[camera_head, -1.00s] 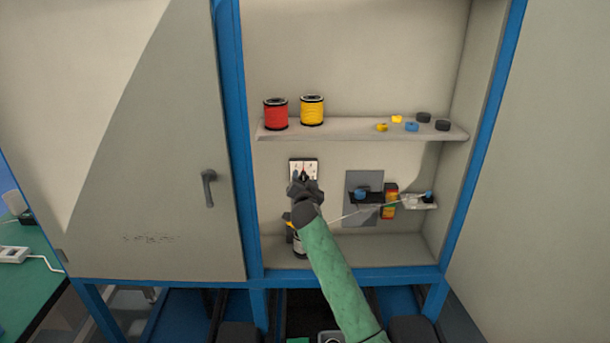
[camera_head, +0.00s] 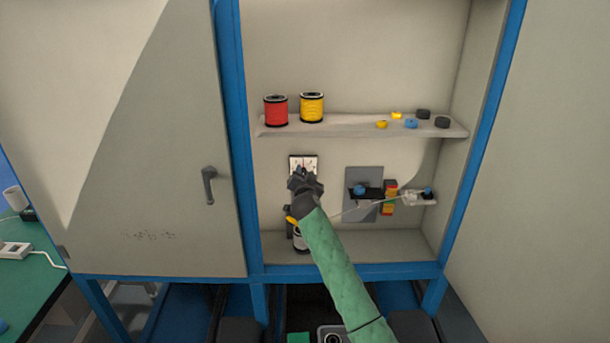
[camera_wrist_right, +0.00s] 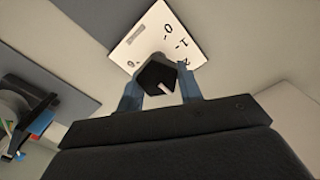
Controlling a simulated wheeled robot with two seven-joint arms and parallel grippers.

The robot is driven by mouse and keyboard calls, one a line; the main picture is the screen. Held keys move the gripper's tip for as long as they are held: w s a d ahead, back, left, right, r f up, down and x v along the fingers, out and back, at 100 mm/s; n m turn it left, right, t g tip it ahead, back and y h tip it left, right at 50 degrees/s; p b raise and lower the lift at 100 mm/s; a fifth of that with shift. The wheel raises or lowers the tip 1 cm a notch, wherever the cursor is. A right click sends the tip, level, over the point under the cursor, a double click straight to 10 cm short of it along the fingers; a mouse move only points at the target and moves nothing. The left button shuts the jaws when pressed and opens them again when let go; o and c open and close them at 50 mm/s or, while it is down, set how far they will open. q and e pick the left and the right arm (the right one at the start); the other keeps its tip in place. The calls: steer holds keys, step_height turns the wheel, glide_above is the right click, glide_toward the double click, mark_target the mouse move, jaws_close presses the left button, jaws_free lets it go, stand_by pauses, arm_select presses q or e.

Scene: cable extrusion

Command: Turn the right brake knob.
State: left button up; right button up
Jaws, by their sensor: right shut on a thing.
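The brake panel is a small white plate (camera_head: 303,161) with dark markings on the cabinet's back wall. It also shows in the right wrist view (camera_wrist_right: 150,30), tilted, with black characters. A dark knob (camera_wrist_right: 156,76) with a light mark stands out from this plate. My right gripper (camera_head: 303,180) is in front of the plate in the head view and covers its lower part. In the right wrist view, the right gripper's fingers (camera_wrist_right: 160,92) are on both sides of the knob and shut on it. My left gripper is not in view.
A shelf (camera_head: 350,129) above holds a red spool (camera_head: 276,110), a yellow spool (camera_head: 312,108) and several small caps. To the right are a grey plate (camera_head: 377,174), a thin cable and a white bracket. A closed door with a handle (camera_head: 208,186) is at left.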

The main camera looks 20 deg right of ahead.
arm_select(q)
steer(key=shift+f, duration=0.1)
arm_select(e)
steer(key=shift+f+n+b, duration=0.1)
steer(key=shift+n+b, duration=0.25)
steer(key=shift+n, duration=0.55)
steer(key=shift+a+n+b, duration=0.1)
steer(key=shift+n+b, duration=0.2)
steer(key=shift+n, duration=0.8)
steer(key=n+b, duration=0.1)
steer(key=n, duration=0.2)
steer(key=shift+w+a, duration=0.1)
steer(key=shift+a, duration=0.05)
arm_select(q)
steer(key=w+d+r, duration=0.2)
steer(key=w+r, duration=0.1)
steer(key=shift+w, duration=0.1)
arm_select(e)
steer(key=shift+n, duration=0.3)
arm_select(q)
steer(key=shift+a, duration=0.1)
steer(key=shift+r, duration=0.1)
